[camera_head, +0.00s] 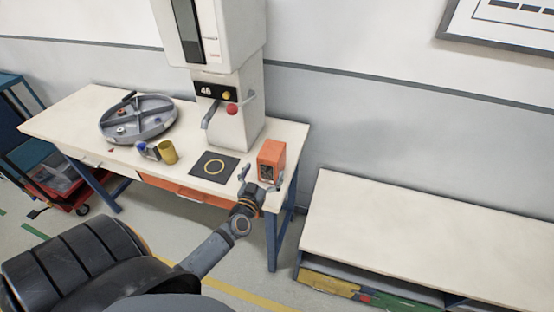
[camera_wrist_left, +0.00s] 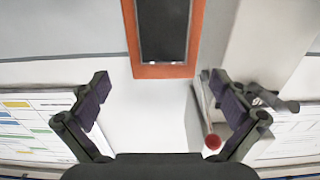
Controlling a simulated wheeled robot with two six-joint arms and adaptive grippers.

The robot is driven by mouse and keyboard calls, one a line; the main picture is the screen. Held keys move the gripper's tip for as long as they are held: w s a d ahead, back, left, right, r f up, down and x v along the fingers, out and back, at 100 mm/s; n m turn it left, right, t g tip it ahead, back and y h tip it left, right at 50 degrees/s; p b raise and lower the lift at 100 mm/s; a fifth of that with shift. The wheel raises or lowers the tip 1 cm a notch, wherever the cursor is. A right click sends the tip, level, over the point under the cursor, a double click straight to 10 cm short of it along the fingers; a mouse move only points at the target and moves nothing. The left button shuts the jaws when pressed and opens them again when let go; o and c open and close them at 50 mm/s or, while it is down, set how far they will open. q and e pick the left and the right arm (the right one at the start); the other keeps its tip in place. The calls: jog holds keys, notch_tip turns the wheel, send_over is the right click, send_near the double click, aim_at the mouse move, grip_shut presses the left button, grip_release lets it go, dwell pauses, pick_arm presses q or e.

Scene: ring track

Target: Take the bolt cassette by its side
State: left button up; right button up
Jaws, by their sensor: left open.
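The bolt cassette (camera_head: 271,155) is an upright orange box with a dark front panel, standing near the right end of the workbench. My left gripper (camera_head: 259,182) is open and empty in front of it, at the bench's front edge. In the left wrist view, the cassette's orange frame (camera_wrist_left: 163,71) and dark panel show at the top centre. There the open fingers (camera_wrist_left: 160,100) stand wide apart, one at each side, and the cassette appears beyond them. I see no contact. My right gripper is not in view.
A tall pale machine (camera_head: 236,110) with a red knob stands left of the cassette. A dark mat (camera_head: 195,167) with a yellow ring, a mustard cup (camera_head: 168,152) and a round grey divided tray (camera_head: 158,128) are further left. A low pale bench (camera_head: 410,225) at right is bare on top.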

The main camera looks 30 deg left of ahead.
aim_at(268, 165)
pick_arm(q)
jog(key=x, duration=0.3)
jog(key=shift+w+a+f, duration=0.1)
jog(key=shift+w+f, duration=0.05)
jog(key=shift+f, duration=0.1)
jog(key=shift+w+a+f, duration=0.1)
jog(key=shift+w, duration=0.25)
jog(key=shift+w+a, duration=0.1)
jog(key=shift+w, duration=0.2)
jog(key=b+x, duration=0.1)
jog(key=x, duration=0.3)
jog(key=shift+s+a, duration=0.1)
jog(key=shift+w+f, duration=0.1)
jog(key=shift+w, duration=0.2)
jog(key=shift+s, duration=0.1)
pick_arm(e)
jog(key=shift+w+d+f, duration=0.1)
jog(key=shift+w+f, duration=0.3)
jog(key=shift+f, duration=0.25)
